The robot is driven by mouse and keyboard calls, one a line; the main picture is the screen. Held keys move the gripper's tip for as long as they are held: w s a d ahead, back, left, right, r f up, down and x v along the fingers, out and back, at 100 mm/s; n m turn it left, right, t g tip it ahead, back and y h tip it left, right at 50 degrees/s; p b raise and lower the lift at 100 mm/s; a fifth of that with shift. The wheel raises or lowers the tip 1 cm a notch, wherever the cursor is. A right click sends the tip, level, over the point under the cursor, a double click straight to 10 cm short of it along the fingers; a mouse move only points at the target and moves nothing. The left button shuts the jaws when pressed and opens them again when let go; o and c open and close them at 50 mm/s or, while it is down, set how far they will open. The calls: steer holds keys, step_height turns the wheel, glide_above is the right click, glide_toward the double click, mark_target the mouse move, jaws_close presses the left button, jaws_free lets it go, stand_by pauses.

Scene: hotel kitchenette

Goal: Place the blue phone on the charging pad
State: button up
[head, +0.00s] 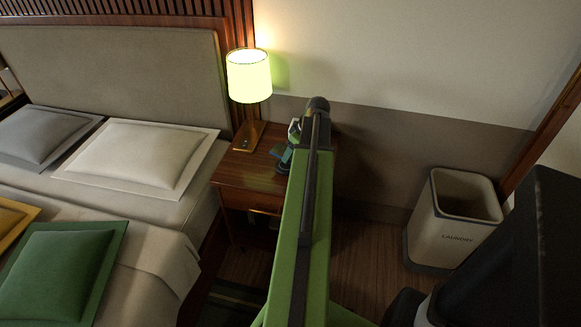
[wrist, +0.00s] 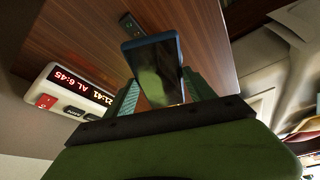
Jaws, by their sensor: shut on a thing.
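In the wrist view, my gripper (wrist: 162,92) is shut on the blue phone (wrist: 157,66). The phone has a dark glossy screen and blue edges, and it sticks out past the fingertips. Wood of the nightstand top lies behind it. In the head view, my gripper (head: 284,163) is over the nightstand, partly hidden by my green arm. A small dark flat item (wrist: 131,23) with a faint round mark lies on the wood beyond the phone; I cannot tell whether it is the charging pad. No charging pad is clear in the head view.
The nightstand (head: 232,176) stands between the bed (head: 160,245) and the wall. A lit lamp (head: 249,76) is at its back left. A white alarm clock (wrist: 73,98) is left of the phone in the wrist view. A laundry bin (head: 438,235) is at right.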

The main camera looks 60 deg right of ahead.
steer(key=shift+w+f, duration=0.4)
steer(key=shift+w, duration=0.3)
step_height(320, 180, down, 4)
steer(key=b, duration=0.4)
steer(key=shift+f, duration=0.2)
steer(key=o, duration=1.6)
steer(key=shift+a+r, duration=0.1)
steer(key=shift+r, duration=0.35)
steer(key=p+v, duration=1.1)
steer(key=shift+s+r, duration=0.1)
steer(key=shift+r, duration=0.3)
steer(key=shift+f, duration=0.1)
